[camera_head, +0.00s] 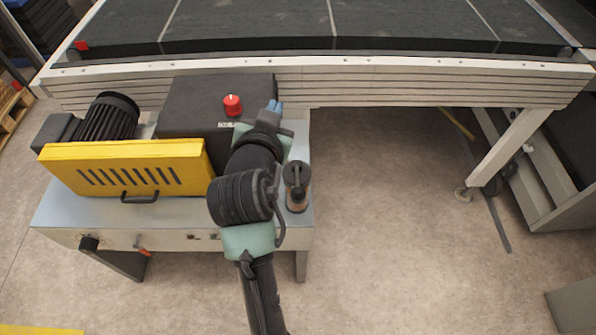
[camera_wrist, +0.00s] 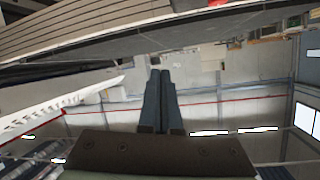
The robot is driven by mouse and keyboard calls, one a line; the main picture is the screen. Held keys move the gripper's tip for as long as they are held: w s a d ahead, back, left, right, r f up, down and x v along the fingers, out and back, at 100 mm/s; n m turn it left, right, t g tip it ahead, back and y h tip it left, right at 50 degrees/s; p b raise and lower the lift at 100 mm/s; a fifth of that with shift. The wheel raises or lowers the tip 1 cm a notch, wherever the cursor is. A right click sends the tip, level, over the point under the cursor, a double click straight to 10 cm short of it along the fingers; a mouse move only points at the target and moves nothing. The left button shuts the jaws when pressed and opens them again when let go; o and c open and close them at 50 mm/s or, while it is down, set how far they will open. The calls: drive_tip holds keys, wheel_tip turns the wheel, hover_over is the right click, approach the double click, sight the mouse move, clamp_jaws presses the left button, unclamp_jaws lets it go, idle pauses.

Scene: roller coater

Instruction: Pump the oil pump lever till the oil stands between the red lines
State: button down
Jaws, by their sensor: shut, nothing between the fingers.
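A small pump-like unit with a dark top and an amber-brown body (camera_head: 297,190) stands at the right end of the machine's pale base, just right of my arm. I take it for the oil pump. Its lever and red lines cannot be made out, and the oil level is too small to tell. My gripper (camera_head: 273,106) is beyond and a little left of this unit, beside the dark box, partly hidden by my own wrist. In the wrist view my gripper (camera_wrist: 160,74) shows its two fingers shut together and empty. The pump is not seen there.
A dark box (camera_head: 185,105) with a red knob (camera_head: 232,105) stands left of my gripper. A yellow slotted guard (camera_head: 125,167) and a black motor (camera_head: 108,116) are further left. The long conveyor (camera_head: 330,68) runs behind. Floor (camera_head: 390,230) right of the base is clear.

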drive_tip(key=s+f+m+g+p, duration=0.1)
drive_tip(key=s+f+g+p, duration=0.25)
drive_tip(key=p, duration=0.65)
drive_tip(key=m+g+h+p, duration=0.15)
drive_tip(key=g+p, duration=0.25)
drive_tip(key=p, duration=0.7)
approach(296, 196)
drive_tip(key=shift+w+a+f+n+h, duration=0.25)
drive_tip(key=shift+f+h, duration=0.1)
drive_tip(key=shift+f, duration=0.1)
drive_tip(key=b+x, duration=0.5)
drive_tip(key=x, duration=0.1)
drive_tip(key=shift+s+f, duration=0.1)
drive_tip(key=shift+s, duration=0.05)
drive_tip(key=shift+w+f, duration=0.2)
drive_tip(key=shift+f, duration=0.05)
drive_tip(key=shift+d+b, duration=0.15)
drive_tip(key=shift+b, duration=0.25)
drive_tip(key=shift+w+r, duration=0.1)
drive_tip(key=shift+w, duration=0.05)
